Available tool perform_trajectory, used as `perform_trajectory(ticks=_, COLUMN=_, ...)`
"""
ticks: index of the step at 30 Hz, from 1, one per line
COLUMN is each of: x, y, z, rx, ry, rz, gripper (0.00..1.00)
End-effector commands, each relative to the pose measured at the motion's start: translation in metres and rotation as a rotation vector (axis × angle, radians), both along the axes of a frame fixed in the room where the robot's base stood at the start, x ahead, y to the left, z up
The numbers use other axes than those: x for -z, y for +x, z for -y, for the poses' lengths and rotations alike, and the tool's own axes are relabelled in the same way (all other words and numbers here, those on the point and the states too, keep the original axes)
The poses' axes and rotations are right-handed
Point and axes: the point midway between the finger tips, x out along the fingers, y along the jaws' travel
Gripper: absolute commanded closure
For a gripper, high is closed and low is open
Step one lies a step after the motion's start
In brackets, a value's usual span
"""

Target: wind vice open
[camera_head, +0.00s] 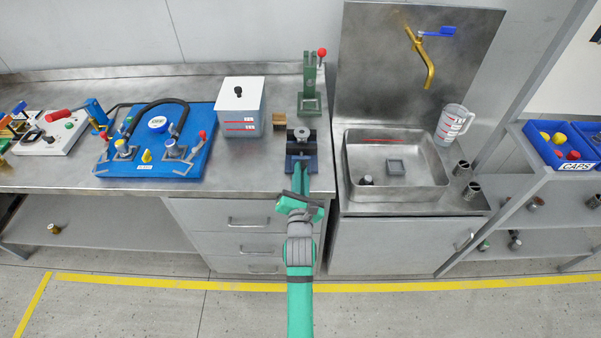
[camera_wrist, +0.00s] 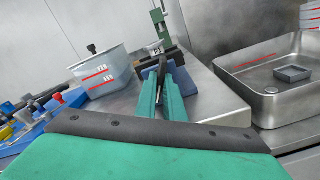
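The vice (camera_head: 301,148) is a small dark blue block at the bench's front edge, with a round grey metal part (camera_head: 302,132) at its top. My gripper (camera_head: 300,168) reaches its near side from the front. In the wrist view, the teal fingers of my gripper (camera_wrist: 161,80) lie on either side of a dark bar, close to the blue vice (camera_wrist: 151,70). The fingers stand slightly apart. I cannot tell whether they press on the bar. The fingers hide much of the vice's front and handle.
A green press with a red knob (camera_head: 310,85) stands behind the vice. A white container (camera_head: 242,108) and a small wooden block (camera_head: 279,119) are to its left. A blue pump board (camera_head: 180,160) lies further left. The sink (camera_head: 395,190) is to the right.

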Motion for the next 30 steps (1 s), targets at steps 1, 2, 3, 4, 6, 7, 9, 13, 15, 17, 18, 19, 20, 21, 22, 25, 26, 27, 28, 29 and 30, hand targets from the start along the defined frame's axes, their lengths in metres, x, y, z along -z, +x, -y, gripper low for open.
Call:
perform_trajectory(ticks=1, x=0.002, y=0.0, z=-0.002, rx=-0.002, ry=0.001, rz=-0.004, gripper=0.82)
perform_trajectory(ticks=2, x=0.002, y=0.0, z=-0.001, rx=-0.002, ry=0.001, rz=-0.003, gripper=0.75)
perform_trajectory(ticks=3, x=0.002, y=0.0, z=-0.001, rx=-0.002, ry=0.001, rz=-0.003, gripper=0.73)
perform_trajectory(ticks=4, x=0.001, y=0.0, z=0.0, rx=-0.001, ry=0.001, rz=-0.003, gripper=0.73)
perform_trajectory(ticks=6, x=0.001, y=0.0, z=0.0, rx=0.0, ry=0.001, rz=-0.002, gripper=0.73)
perform_trajectory(ticks=7, x=0.001, y=0.0, z=0.0, rx=0.0, ry=0.001, rz=-0.002, gripper=0.73)
perform_trajectory(ticks=9, x=0.001, y=0.0, z=0.0, rx=0.0, ry=0.001, rz=-0.002, gripper=0.73)
perform_trajectory(ticks=13, x=0.001, y=-0.003, z=0.0, rx=0.0, ry=0.001, rz=-0.002, gripper=0.73)
perform_trajectory(ticks=15, x=0.001, y=-0.008, z=0.0, rx=0.0, ry=0.001, rz=-0.002, gripper=0.73)
perform_trajectory(ticks=17, x=0.001, y=-0.014, z=0.0, rx=0.0, ry=0.001, rz=-0.002, gripper=0.73)
perform_trajectory(ticks=18, x=0.002, y=-0.02, z=0.0, rx=-0.001, ry=0.0, rz=-0.003, gripper=0.73)
perform_trajectory(ticks=19, x=0.002, y=-0.025, z=-0.001, rx=-0.001, ry=-0.001, rz=-0.003, gripper=0.73)
perform_trajectory(ticks=20, x=0.001, y=-0.03, z=-0.001, rx=-0.001, ry=-0.001, rz=-0.003, gripper=0.73)
perform_trajectory(ticks=21, x=0.002, y=-0.038, z=-0.001, rx=-0.002, ry=0.0, rz=-0.003, gripper=0.73)
perform_trajectory(ticks=22, x=0.002, y=-0.043, z=-0.001, rx=-0.002, ry=0.001, rz=-0.003, gripper=0.73)
perform_trajectory(ticks=25, x=0.002, y=-0.061, z=-0.001, rx=-0.003, ry=-0.001, rz=-0.004, gripper=0.73)
perform_trajectory(ticks=26, x=0.002, y=-0.066, z=-0.002, rx=-0.003, ry=0.0, rz=-0.004, gripper=0.73)
perform_trajectory(ticks=27, x=0.002, y=-0.073, z=-0.002, rx=-0.003, ry=0.0, rz=-0.004, gripper=0.73)
perform_trajectory(ticks=28, x=0.002, y=-0.078, z=-0.001, rx=-0.003, ry=-0.001, rz=-0.004, gripper=0.73)
perform_trajectory(ticks=29, x=0.002, y=-0.082, z=-0.001, rx=-0.003, ry=-0.001, rz=-0.003, gripper=0.73)
perform_trajectory(ticks=30, x=0.002, y=-0.087, z=-0.001, rx=-0.002, ry=0.0, rz=-0.004, gripper=0.73)
